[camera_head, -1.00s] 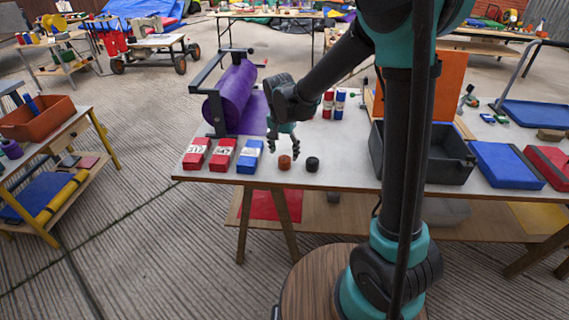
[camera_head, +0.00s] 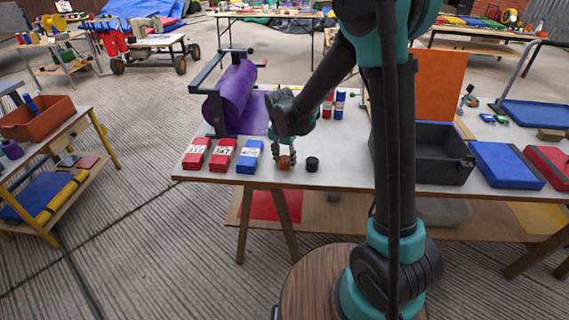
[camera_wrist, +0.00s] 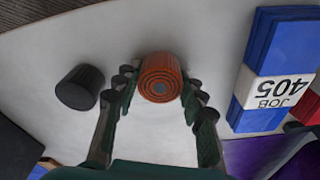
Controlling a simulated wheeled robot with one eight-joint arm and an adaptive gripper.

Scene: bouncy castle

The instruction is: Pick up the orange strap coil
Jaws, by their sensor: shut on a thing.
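The orange strap coil (camera_head: 286,163) is a small ribbed roll on the front part of the white worktable, left of a similar black coil (camera_head: 312,164). In the wrist view the orange coil (camera_wrist: 160,77) shows its spiral end between my two fingertips. My gripper (camera_head: 284,157) points down over the table and is shut on the orange coil, with a finger on either side. It also shows in the wrist view (camera_wrist: 161,84). The coil looks to be still at table level. The black coil (camera_wrist: 80,88) stands apart, left of my fingers in the wrist view.
A blue box (camera_head: 250,157) marked "JOB 405" and two red boxes (camera_head: 222,156) stand left of the coil. A purple roll on a stand (camera_head: 232,95) is behind them. A dark grey bin (camera_head: 440,173) stands to the right. Bare tabletop lies between the black coil and the bin.

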